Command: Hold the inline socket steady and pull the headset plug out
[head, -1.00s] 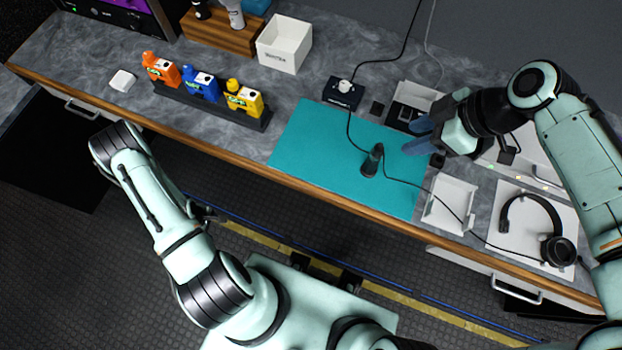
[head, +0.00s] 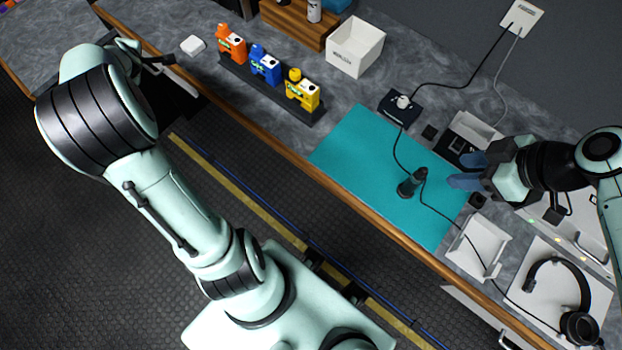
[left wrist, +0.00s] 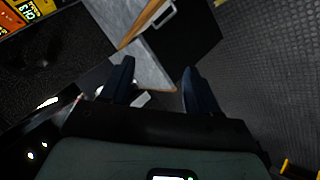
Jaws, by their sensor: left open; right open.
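The inline socket (head: 412,183) is a dark upright piece on the teal mat (head: 365,145). One cable links it to a small black box, another runs right to the headset (head: 560,290). The headset plug is too small to tell apart from the socket. My right gripper (head: 466,171) is open and empty, its blue fingers pointing left toward the socket, apart from it. My left arm reaches to the upper left, far from the socket. The left gripper's fingers (left wrist: 158,86) are open and empty in the left wrist view, over a counter corner and floor.
The black box (head: 400,105) with a white knob stands behind the mat. A white tray (head: 478,245) lies right of it. The mat's left half is clear.

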